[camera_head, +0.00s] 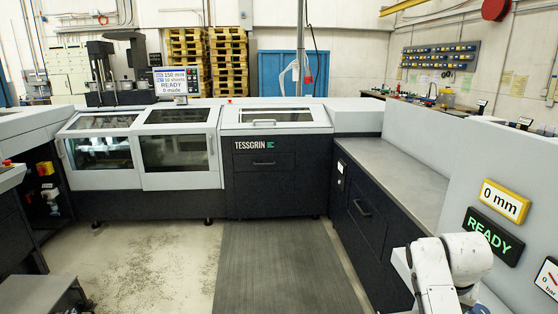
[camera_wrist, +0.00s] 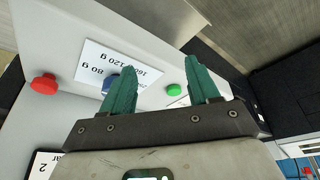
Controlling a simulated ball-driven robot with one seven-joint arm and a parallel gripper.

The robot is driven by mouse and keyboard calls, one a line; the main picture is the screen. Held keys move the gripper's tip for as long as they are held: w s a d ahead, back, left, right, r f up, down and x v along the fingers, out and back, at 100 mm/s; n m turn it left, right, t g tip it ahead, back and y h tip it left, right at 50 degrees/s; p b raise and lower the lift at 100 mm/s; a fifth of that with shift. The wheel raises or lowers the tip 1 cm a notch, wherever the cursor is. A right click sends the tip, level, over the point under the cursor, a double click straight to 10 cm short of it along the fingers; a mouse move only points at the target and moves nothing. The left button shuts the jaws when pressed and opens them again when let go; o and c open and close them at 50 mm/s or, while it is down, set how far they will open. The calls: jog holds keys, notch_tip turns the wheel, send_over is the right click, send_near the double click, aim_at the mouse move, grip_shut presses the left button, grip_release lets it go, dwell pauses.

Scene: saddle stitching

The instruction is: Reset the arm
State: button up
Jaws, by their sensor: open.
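My gripper (camera_wrist: 162,88) is open, with two green fingers standing apart and nothing between them. In the wrist view it is in front of a light grey panel (camera_wrist: 60,105). The panel carries a red button (camera_wrist: 44,84), a green button (camera_wrist: 174,90), a blue part (camera_wrist: 108,84) half hidden by the left finger, and a white label (camera_wrist: 93,58) reading 80 g and 160-120 g. I cannot tell whether the fingers touch the panel. In the head view, part of my white arm (camera_head: 466,256) shows at the lower right; the gripper is not seen there.
A grey machine with a TESSGRIN front (camera_head: 265,190) runs across the back. A grey worktop (camera_head: 400,180) lies at the right, beside a wall with a yellow "0 mm" display (camera_head: 504,201) and a green READY display (camera_head: 494,236). The floor mat (camera_head: 285,270) is clear.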

jog(key=s+a+f+n+y, duration=0.15)
jog(key=s+a+f, duration=0.25)
jog(key=s+f, duration=0.4)
jog(key=s+a+f+n, duration=0.2)
jog(key=s+a+f, duration=0.3)
jog(key=s, duration=0.4)
jog(key=s+a+n+g, duration=0.1)
jog(key=s+a+n, duration=0.1)
jog(key=s, duration=0.8)
jog(key=s+a+f+n, duration=0.1)
jog(key=s+a+n, duration=0.1)
jog(key=s, duration=0.9)
jog(key=shift+a+f+g+y, duration=0.2)
jog(key=shift+a+g+y, duration=0.05)
jog(key=shift+g+y, duration=0.2)
jog(key=shift+o, duration=0.3)
